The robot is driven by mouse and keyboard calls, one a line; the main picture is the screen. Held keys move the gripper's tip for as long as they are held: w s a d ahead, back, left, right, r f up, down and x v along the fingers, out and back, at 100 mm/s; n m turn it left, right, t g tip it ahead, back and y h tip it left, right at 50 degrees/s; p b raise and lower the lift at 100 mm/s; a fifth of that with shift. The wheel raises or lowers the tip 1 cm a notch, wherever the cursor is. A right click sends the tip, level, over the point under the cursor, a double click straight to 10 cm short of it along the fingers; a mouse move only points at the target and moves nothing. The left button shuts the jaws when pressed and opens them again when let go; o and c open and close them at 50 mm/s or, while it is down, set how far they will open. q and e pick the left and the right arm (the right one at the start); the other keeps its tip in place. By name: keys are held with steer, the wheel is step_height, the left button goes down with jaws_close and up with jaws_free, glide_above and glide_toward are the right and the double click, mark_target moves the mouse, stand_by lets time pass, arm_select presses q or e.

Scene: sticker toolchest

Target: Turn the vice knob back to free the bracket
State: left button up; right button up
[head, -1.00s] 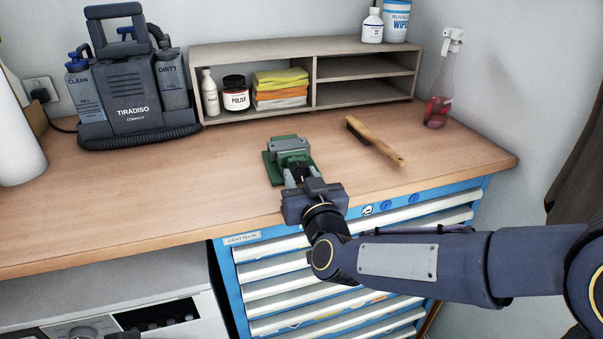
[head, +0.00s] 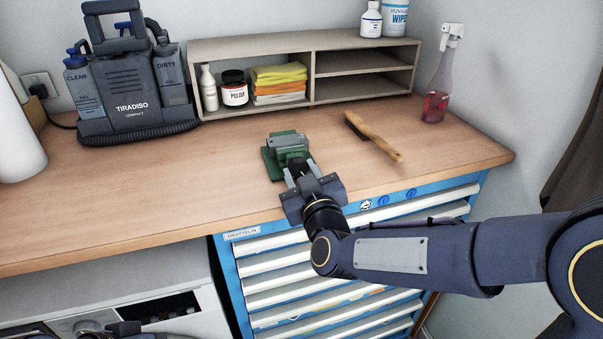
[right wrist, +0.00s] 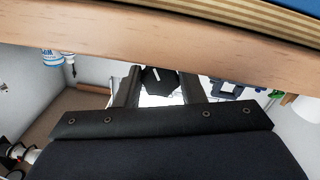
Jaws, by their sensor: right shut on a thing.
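The small green vice (head: 272,166) stands on the wooden bench near its front edge in the head view. A grey metal piece, likely the bracket (head: 288,143), sits at the top of its jaws; its exact contact with them is hard to tell. My right gripper (head: 299,174) reaches the vice's front side from the bench edge, rolled at a slant. In the right wrist view, its two fingers are on either side of a dark, many-sided knob (right wrist: 158,82) with a white mark. In the head view the knob is mostly hidden by the gripper.
A wooden-handled brush (head: 375,136) lies right of the vice. A shelf (head: 312,78) with cloths and a polish jar (head: 234,92) stands behind, and a spray bottle (head: 436,102) at the right. The bench left of the vice is clear.

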steer(key=shift+f, duration=0.15)
steer(key=o, duration=1)
steer(key=shift+s, duration=0.1)
steer(key=v, duration=0.7)
steer(key=shift+s, duration=0.35)
steer(key=shift+d, duration=0.2)
